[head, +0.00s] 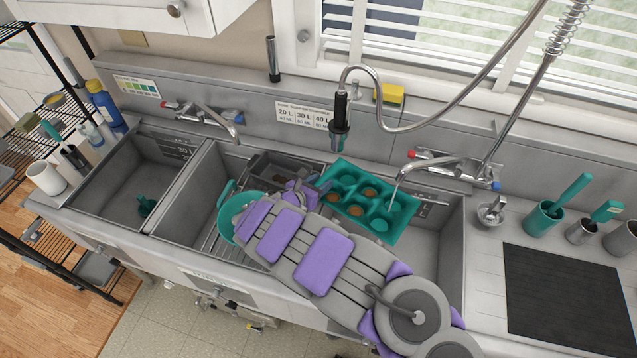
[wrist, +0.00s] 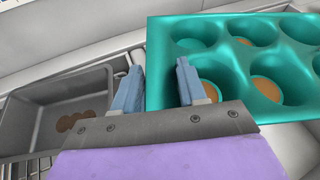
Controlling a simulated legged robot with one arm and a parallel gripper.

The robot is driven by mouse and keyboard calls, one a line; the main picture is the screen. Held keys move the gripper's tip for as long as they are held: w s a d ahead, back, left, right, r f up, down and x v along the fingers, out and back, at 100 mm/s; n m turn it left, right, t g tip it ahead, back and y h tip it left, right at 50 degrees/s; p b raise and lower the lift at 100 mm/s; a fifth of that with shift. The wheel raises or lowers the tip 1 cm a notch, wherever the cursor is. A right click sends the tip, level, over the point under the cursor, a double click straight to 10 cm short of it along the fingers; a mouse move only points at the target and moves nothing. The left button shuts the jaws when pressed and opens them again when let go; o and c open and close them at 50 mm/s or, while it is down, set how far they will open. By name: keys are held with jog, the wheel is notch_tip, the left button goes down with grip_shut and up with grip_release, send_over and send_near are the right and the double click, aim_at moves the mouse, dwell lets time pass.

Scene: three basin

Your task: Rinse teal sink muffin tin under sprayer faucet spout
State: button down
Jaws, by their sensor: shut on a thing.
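The teal muffin tin (head: 348,176) is held over the right basin in the head view, tilted, with orange-brown residue in several cups. In the wrist view the tin (wrist: 154,60) fills the upper right. My gripper (wrist: 157,85) is shut on the tin's left edge, one finger outside the wall and one inside. In the head view my gripper (head: 316,188) is partly hidden by my arm. The right faucet's spout (head: 402,178) curves down over the tin's right part. The black sprayer head (head: 339,122) hangs above the tin's back left corner.
A grey pan (wrist: 60,88) with brown residue lies on a rack in the middle basin, beside a teal bowl (head: 226,218). The left basin (head: 112,190) holds a small teal item. A black mat (head: 565,300) and teal cup (head: 544,222) are on the right counter.

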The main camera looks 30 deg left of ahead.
aim_at(370, 207)
jog(key=shift+d, duration=0.1)
jog(key=shift+s+d+r, duration=0.1)
jog(key=shift+s+d, duration=0.1)
jog(key=shift+d, duration=1.15)
jog(key=shift+s+d, duration=0.15)
jog(key=shift+d, duration=1.2)
jog(key=shift+s+d+r, duration=0.1)
jog(key=shift+s+d, duration=0.1)
jog(key=shift+d, duration=1.15)
jog(key=shift+s+d+b, duration=0.15)
jog(key=shift+d+b, duration=0.3)
jog(key=shift+d, duration=1)
jog(key=shift+d+f+b, duration=0.15)
jog(key=shift+d+b, duration=0.1)
jog(key=shift+b, duration=0.15)
jog(key=d+b, duration=0.4)
jog(key=b, duration=0.1)
jog(key=shift+s+d, duration=0.25)
jog(key=shift+s, duration=0.05)
jog(key=shift+d, duration=0.1)
jog(key=shift+s+r, duration=0.15)
jog(key=shift+r, duration=0.05)
